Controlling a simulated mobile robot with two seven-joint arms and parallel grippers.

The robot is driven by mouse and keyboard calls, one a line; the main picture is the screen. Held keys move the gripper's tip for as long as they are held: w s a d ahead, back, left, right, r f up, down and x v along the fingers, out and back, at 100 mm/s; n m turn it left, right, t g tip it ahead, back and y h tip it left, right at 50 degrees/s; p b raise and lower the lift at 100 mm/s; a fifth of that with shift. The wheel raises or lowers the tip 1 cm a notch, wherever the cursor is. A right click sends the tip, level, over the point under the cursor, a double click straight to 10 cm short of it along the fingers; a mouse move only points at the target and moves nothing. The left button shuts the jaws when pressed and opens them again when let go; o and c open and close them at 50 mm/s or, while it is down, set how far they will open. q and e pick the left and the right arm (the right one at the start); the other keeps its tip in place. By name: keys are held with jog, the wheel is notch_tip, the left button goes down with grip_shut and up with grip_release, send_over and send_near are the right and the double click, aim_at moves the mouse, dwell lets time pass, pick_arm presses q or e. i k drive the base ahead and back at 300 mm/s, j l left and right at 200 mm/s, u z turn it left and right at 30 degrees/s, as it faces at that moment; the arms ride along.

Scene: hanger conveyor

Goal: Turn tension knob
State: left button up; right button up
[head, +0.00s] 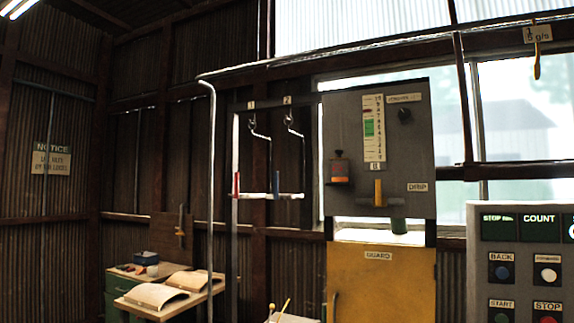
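A small label (404,98) above the knob is too small to read surely, so I cannot confirm that this is the tension knob. Left of the knob is a white vertical scale (374,128) with numbers and a green band.
Below the panel is a yellow door marked GUARD (385,280). A button console (520,255) stands at right. Two hooks hang at left near a metal rail (211,200).

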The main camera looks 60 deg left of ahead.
aim_at(404, 114)
jog(key=u, duration=1.85)
